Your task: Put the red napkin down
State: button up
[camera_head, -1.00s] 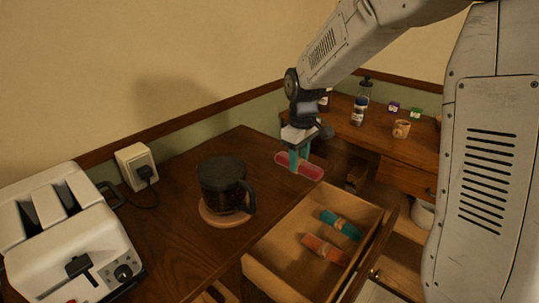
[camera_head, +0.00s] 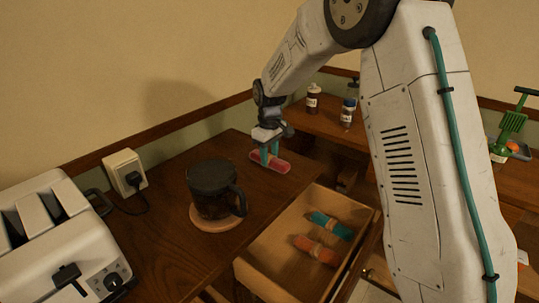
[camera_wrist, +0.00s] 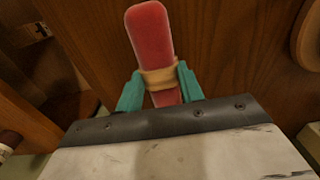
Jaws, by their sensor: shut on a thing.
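The red napkin (camera_head: 272,162) is a rolled red cloth with a tan band round its middle. My gripper (camera_head: 270,154) is shut on it at the band. In the head view the napkin is at the far right part of the dark wooden counter (camera_head: 160,236), close to its edge. In the wrist view the napkin (camera_wrist: 151,38) stands out beyond my teal fingers (camera_wrist: 160,88), over wood. I cannot tell whether it touches the counter.
An open drawer (camera_head: 263,284) below the counter holds a teal rolled napkin (camera_head: 330,225) and an orange one (camera_head: 315,250). A white toaster (camera_head: 62,240) is at the left. Bottles (camera_head: 347,113) stand on the further counter.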

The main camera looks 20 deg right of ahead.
jog(key=shift+f, duration=0.15)
jog(key=o, duration=1)
